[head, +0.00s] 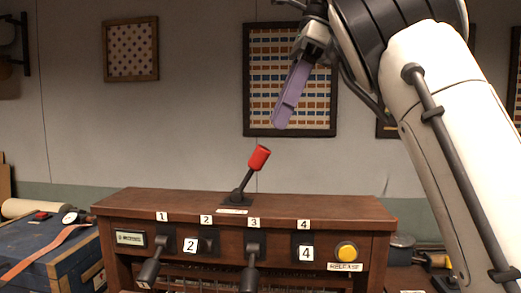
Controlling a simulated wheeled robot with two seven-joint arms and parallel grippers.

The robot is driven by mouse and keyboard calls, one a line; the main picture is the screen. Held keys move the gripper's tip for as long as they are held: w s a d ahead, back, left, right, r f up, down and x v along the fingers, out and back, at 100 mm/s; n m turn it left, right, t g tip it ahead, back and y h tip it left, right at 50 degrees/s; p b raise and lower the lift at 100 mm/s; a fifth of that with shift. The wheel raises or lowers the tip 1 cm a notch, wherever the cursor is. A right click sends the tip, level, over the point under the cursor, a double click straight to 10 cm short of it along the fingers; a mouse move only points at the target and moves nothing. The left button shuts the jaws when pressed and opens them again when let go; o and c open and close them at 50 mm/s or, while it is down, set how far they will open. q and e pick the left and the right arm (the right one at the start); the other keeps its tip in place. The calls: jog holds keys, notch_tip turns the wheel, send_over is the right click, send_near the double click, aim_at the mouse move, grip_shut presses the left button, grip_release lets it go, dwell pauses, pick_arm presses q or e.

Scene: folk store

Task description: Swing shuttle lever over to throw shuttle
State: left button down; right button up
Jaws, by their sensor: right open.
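The shuttle lever (247,178) is a dark rod with a red knob (259,158), standing on top of a brown wooden cabinet (330,205). It leans to the right from its black base plate. My right gripper (283,116) hangs from the upper right with pale purple fingers pointing down. It is open and empty, above the red knob in the picture and apart from it. One finger largely hides the other. My left gripper is not in view.
The cabinet front has positions marked 1 to 4, with black handles (150,270) sticking out under 1 and 3, and a yellow release button (347,251). A blue box (50,250) with a strap stands at the left. Framed textiles (131,50) hang behind.

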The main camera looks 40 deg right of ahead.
aim_at(264, 151)
jog(key=x, duration=0.4)
jog(key=b+x, duration=0.1)
jog(key=x, duration=0.3)
jog(key=shift+w+f, duration=0.25)
jog(key=shift+w, duration=0.1)
jog(key=shift+c, duration=0.3)
grip_shut()
